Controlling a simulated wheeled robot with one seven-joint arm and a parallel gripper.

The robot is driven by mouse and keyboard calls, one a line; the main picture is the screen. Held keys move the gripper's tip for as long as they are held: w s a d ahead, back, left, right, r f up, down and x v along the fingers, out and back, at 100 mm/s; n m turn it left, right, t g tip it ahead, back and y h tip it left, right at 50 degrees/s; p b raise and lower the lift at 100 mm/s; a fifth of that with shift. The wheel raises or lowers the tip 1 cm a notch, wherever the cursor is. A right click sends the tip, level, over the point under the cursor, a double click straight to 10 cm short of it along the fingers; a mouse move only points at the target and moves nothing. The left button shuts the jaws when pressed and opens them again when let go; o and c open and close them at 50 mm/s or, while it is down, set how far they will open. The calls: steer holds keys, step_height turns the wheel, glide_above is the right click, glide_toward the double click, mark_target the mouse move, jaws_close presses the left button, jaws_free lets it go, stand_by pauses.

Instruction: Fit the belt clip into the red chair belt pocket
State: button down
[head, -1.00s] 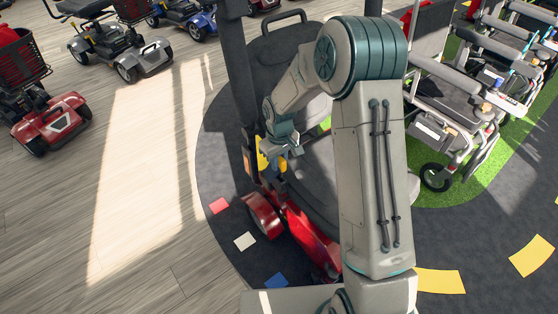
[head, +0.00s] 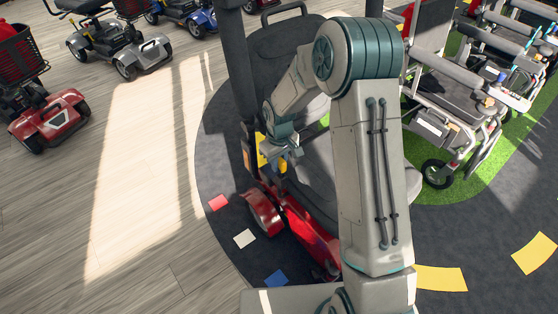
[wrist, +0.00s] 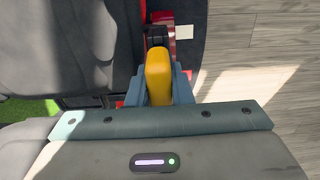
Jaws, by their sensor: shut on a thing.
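A yellow piece, which I take to be the belt clip (wrist: 158,76), is held between the fingers of my gripper (wrist: 158,92) in the wrist view. Its far end meets or overlaps a dark part (wrist: 156,36); I cannot tell whether they touch. In the head view my gripper (head: 282,153) is at the left side of the grey seat of the red chair (head: 312,235), with yellow showing at it. Red parts of the chair (wrist: 161,17) show beyond the clip in the wrist view. I cannot make out the belt pocket clearly.
A dark upright post (head: 238,70) stands just left of my gripper. Grey wheelchairs (head: 455,110) stand on green turf at the right. A red scooter (head: 48,118) stands at the far left.

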steer(key=shift+f+b, duration=0.65)
steer(key=shift+f, duration=0.4)
steer(key=shift+f, duration=0.2)
stand_by(0.5)
steer(key=c, duration=1.2)
jaws_free()
step_height(320, 180, up, 14)
steer(key=shift+s+f+p, duration=0.1)
steer(key=shift+p, duration=1)
steer(key=shift+d, duration=0.1)
